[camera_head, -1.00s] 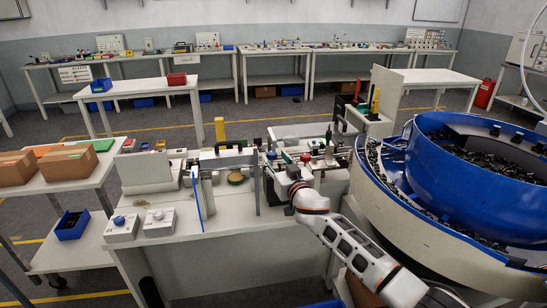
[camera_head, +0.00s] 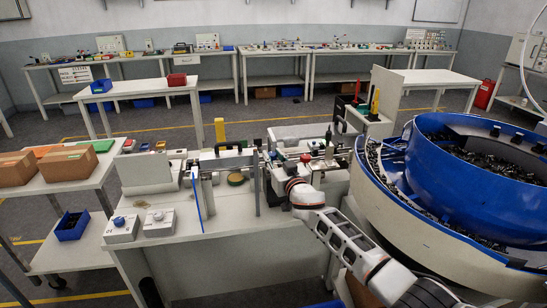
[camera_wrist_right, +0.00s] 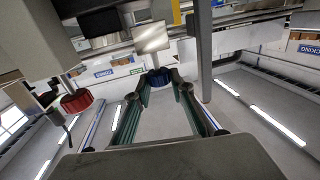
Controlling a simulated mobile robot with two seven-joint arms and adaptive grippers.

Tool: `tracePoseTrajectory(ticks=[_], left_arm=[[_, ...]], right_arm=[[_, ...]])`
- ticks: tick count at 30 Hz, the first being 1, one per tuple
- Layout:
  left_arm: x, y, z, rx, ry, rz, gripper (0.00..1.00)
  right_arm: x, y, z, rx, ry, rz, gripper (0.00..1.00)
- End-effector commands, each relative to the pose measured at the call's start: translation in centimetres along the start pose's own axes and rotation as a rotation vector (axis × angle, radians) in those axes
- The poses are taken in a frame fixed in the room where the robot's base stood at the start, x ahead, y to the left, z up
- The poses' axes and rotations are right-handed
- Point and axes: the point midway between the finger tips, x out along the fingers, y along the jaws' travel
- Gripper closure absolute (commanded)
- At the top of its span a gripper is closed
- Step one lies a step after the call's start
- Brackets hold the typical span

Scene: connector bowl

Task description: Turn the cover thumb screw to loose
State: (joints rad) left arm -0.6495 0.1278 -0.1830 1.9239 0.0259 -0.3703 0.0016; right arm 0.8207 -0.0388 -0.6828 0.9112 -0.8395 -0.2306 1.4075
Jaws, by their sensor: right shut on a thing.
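A blue ribbed knob, which looks like the cover thumb screw (camera_wrist_right: 160,78), sits on a stem below a pale metal block in the right wrist view. My right gripper (camera_wrist_right: 165,88) has its green-padded fingers on both sides of the knob and is shut on it. The knob's turning position cannot be read. In the head view my right gripper reaches the machine on the bench from the front right, and its wrist covers much of that spot. My left gripper is not in view.
A red knob (camera_wrist_right: 76,101) hangs left of the fingers in the right wrist view. A grey post (camera_wrist_right: 203,50) stands close on the right. In the head view a large blue bowl feeder (camera_head: 480,180) stands right of my arm. Two small control boxes (camera_head: 158,222) sit at the bench's front left.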

Motion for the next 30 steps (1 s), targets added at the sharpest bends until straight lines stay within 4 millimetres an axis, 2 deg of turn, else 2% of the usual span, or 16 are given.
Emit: tracePoseTrajectory(ticks=[13,19,25,30], left_arm=[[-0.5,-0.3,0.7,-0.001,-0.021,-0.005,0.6],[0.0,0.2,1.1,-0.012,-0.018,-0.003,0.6],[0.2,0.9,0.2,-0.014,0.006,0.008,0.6],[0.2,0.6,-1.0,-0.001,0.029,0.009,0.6]], right_arm=[[0.1,0.3,0.1,-0.005,-0.003,-0.227,0.99],[0.2,0.4,0.3,-0.005,0.0,-0.342,0.99],[0.1,0.5,0.2,-0.001,0.0,-0.405,0.99],[0.1,0.5,0.1,0.001,-0.001,-0.413,0.99]])
